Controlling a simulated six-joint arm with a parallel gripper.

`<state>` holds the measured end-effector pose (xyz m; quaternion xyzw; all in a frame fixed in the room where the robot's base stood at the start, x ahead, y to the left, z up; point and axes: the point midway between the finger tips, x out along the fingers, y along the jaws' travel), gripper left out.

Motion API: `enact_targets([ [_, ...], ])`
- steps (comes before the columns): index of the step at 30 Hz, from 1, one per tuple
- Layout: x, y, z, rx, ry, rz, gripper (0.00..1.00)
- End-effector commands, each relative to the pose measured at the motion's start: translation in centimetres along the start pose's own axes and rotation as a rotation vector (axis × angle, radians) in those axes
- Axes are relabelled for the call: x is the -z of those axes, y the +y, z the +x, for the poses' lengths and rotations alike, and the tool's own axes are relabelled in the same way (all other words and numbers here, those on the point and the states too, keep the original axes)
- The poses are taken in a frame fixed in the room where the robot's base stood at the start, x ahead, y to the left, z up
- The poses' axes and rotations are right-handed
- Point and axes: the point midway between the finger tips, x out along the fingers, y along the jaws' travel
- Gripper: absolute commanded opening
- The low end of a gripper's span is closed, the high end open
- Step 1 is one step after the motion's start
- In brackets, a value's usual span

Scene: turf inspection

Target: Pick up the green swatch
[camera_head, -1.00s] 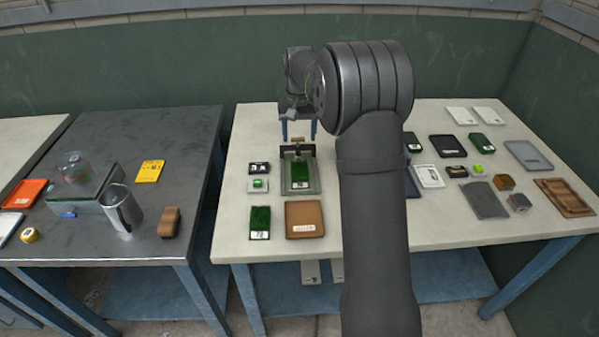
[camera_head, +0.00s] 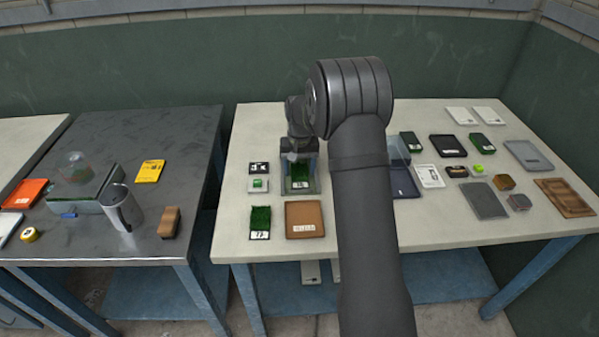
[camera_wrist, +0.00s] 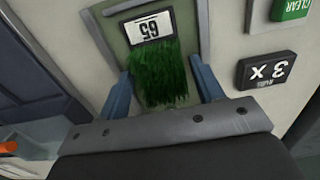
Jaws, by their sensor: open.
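A green grass-like swatch (camera_head: 301,170) with a white label lies on a grey-green plate (camera_head: 288,189) near the table's left side. In the wrist view the swatch (camera_wrist: 167,72) shows its label upside down, reading 65, and the plate (camera_wrist: 110,30) lies under it. My gripper (camera_head: 300,160) is over the swatch's far part. In the wrist view the blue fingers of my gripper (camera_wrist: 165,82) are open, one on each side of the green pile, with gaps visible. Whether the fingertips touch the plate cannot be told. My gripper hides the plate's far end.
Another green swatch (camera_head: 260,219) and a brown tray (camera_head: 304,220) lie nearer. More swatches and trays lie at right. My arm crosses the table's middle.

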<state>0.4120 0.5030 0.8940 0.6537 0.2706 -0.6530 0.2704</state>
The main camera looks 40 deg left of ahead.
Motion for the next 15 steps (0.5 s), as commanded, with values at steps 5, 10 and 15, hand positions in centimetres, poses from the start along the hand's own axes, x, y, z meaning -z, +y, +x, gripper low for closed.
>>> enact_targets([
  [5,0.0,0.01,0.01,0.0,0.0,0.0,0.61],
  [10,0.0,0.01,0.0,0.0,0.0,0.0,0.28],
  [15,0.01,0.01,-0.02,0.0,0.0,0.0,0.24],
])
